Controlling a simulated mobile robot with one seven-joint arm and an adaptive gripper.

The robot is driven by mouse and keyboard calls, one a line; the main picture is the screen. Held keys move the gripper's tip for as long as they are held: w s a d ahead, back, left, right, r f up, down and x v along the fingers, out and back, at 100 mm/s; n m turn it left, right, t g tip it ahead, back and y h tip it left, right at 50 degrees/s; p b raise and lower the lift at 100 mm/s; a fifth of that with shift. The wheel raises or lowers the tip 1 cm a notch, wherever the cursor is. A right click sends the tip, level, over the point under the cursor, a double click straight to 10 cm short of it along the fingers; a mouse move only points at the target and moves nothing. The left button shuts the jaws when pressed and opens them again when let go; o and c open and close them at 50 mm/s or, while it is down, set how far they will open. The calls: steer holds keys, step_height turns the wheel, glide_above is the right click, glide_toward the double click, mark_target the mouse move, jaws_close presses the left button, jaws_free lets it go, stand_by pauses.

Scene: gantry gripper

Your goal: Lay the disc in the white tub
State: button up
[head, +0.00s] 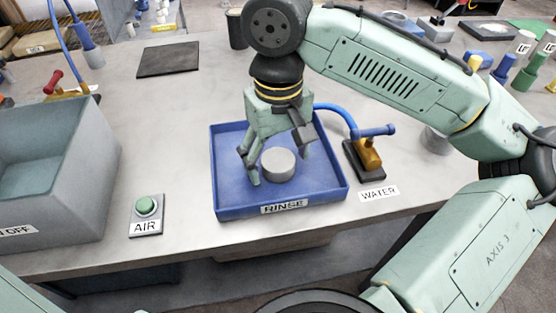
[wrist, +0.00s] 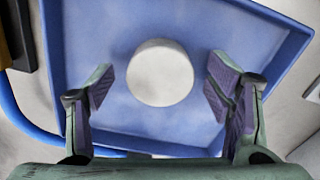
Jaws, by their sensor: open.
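A pale grey, short round disc (head: 278,164) lies in the blue rinse tray (head: 225,205). In the wrist view the disc (wrist: 160,73) looks whitish and sits on the blue floor of the tray (wrist: 75,60). My gripper (head: 273,160) is open over the tray, its fingers reaching down around the disc. In the wrist view there is a visible gap between the disc and each finger, and the disc shows slightly ahead of the fingertips. I cannot make out a white tub for certain in either view.
A large grey open bin (head: 88,195) stands at left, with the green AIR button (head: 146,206) beside it. A blue-handled water tap (head: 370,150) stands right of the tray. A dark mat (head: 168,60) lies behind on the bench, with bare bench around it.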

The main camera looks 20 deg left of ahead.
steer(key=shift+c, duration=0.4)
steer(key=c, duration=1.4)
steer(key=shift+c, duration=0.2)
